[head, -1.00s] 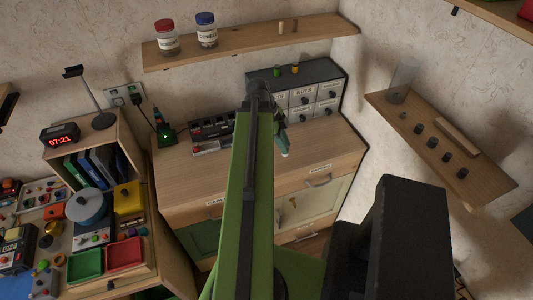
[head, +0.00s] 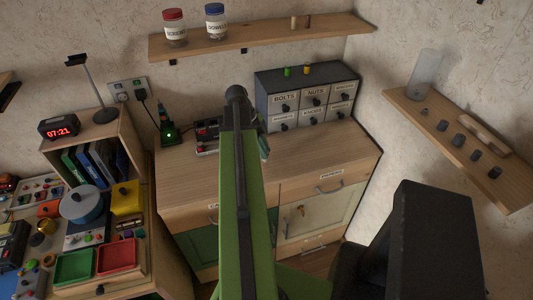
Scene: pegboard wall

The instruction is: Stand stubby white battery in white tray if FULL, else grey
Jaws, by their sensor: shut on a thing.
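My arm reaches over the wooden dresser, and my gripper (head: 264,147) shows only in part beside its far end. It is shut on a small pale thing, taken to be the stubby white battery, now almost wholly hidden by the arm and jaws. Whether the battery is full cannot be seen. A dark device with a pale and red front (head: 207,136) stands on the dresser top left of the arm, partly covered by it. I cannot make out a white or a grey tray.
A labelled drawer cabinet (head: 305,98) stands at the dresser's back, with a green cylinder (head: 287,71) and an orange one (head: 306,69) on top. Green (head: 75,267) and red (head: 116,256) trays lie on the left desk. The dresser's front right top (head: 325,160) is clear.

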